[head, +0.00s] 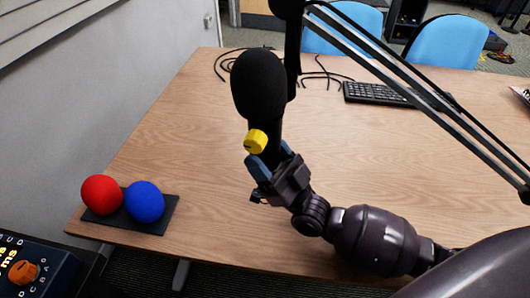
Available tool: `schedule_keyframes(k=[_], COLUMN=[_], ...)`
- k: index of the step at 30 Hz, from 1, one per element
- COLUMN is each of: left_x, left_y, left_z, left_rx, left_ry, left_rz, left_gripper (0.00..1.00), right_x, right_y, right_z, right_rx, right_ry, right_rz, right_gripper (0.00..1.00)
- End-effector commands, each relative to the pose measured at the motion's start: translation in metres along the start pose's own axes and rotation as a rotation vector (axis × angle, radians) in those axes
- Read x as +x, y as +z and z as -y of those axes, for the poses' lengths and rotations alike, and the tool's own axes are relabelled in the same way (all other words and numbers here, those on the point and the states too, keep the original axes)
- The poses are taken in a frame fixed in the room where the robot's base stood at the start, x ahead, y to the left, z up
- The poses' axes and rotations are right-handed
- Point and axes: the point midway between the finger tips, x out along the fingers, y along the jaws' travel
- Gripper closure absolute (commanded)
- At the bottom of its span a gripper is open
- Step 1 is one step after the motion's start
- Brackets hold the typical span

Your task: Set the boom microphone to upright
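The boom microphone (259,83) has a black foam head and hangs above the table near the middle of the head view. It looks close to vertical, foam end up, though its exact tilt is hard to judge. A yellow knob (256,142) sits on its lower body. My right gripper (268,158) reaches in from the lower right to the microphone's lower end, just below the knob. Its blue-grey fingers are apart, with the dark lower body at or between them. Whether they grip it is unclear. My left gripper is not in view.
The boom arm (395,75) slants across the upper right. Red (101,195) and blue (144,202) foam balls sit on a dark pad at the table's left front. A keyboard (390,93) and loose black cables (232,62) lie towards the back. The table's left middle is clear.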

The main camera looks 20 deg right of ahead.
Motion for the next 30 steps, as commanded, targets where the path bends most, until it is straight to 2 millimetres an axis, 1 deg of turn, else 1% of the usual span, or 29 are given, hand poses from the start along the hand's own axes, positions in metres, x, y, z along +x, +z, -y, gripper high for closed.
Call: schedule_keyframes(k=[5, 6, 11, 20, 24, 26, 30], left_x=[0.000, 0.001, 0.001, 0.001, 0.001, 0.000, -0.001], left_y=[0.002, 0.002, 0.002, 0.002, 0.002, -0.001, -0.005], left_z=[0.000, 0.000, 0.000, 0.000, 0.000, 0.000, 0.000], left_rx=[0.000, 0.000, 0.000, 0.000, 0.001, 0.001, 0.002], left_ry=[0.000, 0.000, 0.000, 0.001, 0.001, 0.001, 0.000], left_rz=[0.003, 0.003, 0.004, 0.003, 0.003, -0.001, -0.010], left_gripper=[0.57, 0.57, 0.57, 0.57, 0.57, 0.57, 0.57], right_x=[0.000, 0.000, 0.000, -0.001, -0.012, -0.017, -0.032], right_y=[0.001, 0.001, 0.000, 0.000, 0.001, -0.005, -0.022], right_z=[0.000, 0.000, 0.000, 0.000, 0.000, 0.000, 0.000], right_rx=[0.006, 0.006, 0.005, 0.003, 0.003, 0.003, 0.001], right_ry=[0.003, 0.003, 0.002, 0.001, 0.003, 0.002, 0.000], right_rz=[0.000, 0.000, 0.000, 0.000, 0.004, 0.001, 0.001], right_gripper=[0.83, 0.39, 0.15, 0.15, 0.15, 0.15, 0.15])
